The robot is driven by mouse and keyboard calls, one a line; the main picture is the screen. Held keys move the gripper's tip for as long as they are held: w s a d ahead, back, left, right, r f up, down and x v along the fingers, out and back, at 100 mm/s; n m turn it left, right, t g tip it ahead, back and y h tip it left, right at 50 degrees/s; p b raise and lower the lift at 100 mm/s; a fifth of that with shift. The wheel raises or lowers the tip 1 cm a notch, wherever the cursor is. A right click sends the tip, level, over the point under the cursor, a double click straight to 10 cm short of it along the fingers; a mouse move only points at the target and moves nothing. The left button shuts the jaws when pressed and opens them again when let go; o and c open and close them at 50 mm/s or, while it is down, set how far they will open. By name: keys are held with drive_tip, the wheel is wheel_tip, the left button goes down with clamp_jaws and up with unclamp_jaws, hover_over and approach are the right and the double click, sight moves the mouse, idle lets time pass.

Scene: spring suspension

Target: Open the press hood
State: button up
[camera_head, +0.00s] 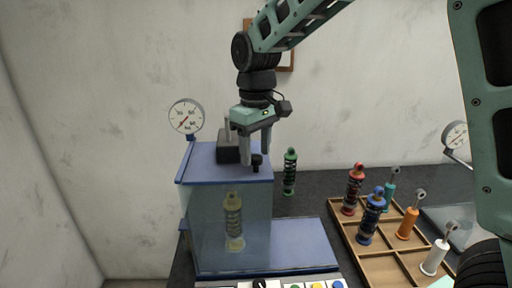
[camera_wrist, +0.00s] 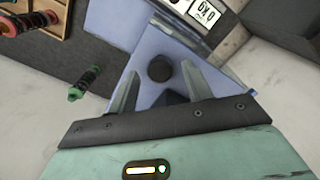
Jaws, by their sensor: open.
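The press is a blue box with a clear hood (camera_head: 205,220) in front, and a yellowish spring suspension (camera_head: 233,222) stands inside it. On its blue top (camera_head: 200,160) are a black block with a rod (camera_head: 228,148) and a small dark knob (camera_head: 257,162). My gripper (camera_head: 255,160) points down over the top, with its fingers open around or just above the knob; I cannot tell the exact height. In the wrist view the round knob (camera_wrist: 160,68) lies between the two open fingers, apart from both. The hood looks shut.
A green suspension (camera_head: 290,172) stands to the right of the press. A wooden tray (camera_head: 385,270) with several coloured suspensions and parts is at the right. A gauge (camera_head: 186,116) sits at the press's upper left, by the wall.

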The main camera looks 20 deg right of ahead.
drive_tip(key=shift+f, duration=0.35)
clamp_jaws()
drive_tip(key=s+d+b, duration=0.1)
drive_tip(key=s+d, duration=0.2)
drive_tip(key=d, duration=0.6)
drive_tip(key=s+d+b, duration=0.1)
drive_tip(key=s+d, duration=0.2)
drive_tip(key=d, duration=0.6)
drive_tip(key=shift+d, duration=0.3)
unclamp_jaws()
drive_tip(key=shift+r, duration=0.15)
wheel_tip(320, 180, up, 17)
drive_tip(key=b, duration=0.2)
drive_tip(key=shift+r, duration=0.1)
